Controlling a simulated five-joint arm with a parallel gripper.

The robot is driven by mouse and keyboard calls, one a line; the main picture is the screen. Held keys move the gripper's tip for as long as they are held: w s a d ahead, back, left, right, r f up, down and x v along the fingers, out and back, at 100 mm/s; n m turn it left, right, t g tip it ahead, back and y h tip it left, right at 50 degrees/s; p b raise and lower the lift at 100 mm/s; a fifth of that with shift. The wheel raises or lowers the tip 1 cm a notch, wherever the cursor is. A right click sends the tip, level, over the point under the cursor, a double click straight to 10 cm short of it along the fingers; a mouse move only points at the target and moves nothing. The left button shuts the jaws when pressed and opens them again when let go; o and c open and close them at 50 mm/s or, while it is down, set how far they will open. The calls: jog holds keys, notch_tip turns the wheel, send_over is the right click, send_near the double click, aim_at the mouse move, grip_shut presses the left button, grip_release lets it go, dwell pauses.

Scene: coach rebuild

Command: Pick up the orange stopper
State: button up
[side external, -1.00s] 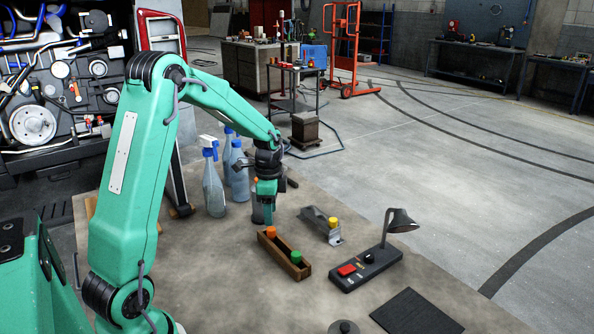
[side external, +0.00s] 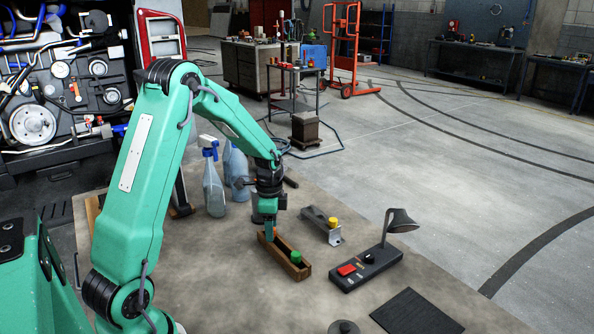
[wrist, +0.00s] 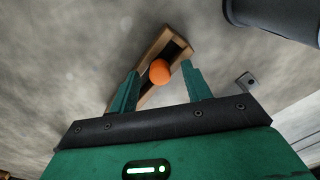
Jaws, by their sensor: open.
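The orange stopper (wrist: 159,72) shows in the wrist view as a round orange top at the near part of a wooden box (wrist: 150,48). My gripper (wrist: 160,82) is open, with one green finger on each side of the stopper. No clear contact shows between fingers and stopper. In the side view my gripper (side external: 269,236) is down at the left end of the wooden box (side external: 287,266) and hides the orange stopper. A green stopper (side external: 296,257) stands at the right end of the box.
A black control box (side external: 365,270) with a red button and a lamp is to the right. Spray bottles (side external: 213,185) stand behind at the left. The front of the table is mostly clear.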

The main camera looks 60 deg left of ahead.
jog(key=shift+c, duration=0.2)
jog(key=c, duration=1)
jog(key=shift+r, duration=0.1)
jog(key=shift+r, duration=0.45)
notch_tip(320, 180, up, 3)
jog(key=shift+d+r, duration=0.1)
jog(key=shift+r, duration=0.05)
jog(key=d+r, duration=0.2)
jog(key=d, duration=0.1)
jog(key=d+r, duration=0.2)
jog(key=d, duration=0.2)
jog(key=s+d+r, duration=0.1)
jog(key=d+r, duration=0.1)
jog(key=d, duration=0.2)
jog(key=shift+d+r, duration=0.25)
jog(key=shift+r, duration=0.05)
jog(key=shift+w, duration=0.1)
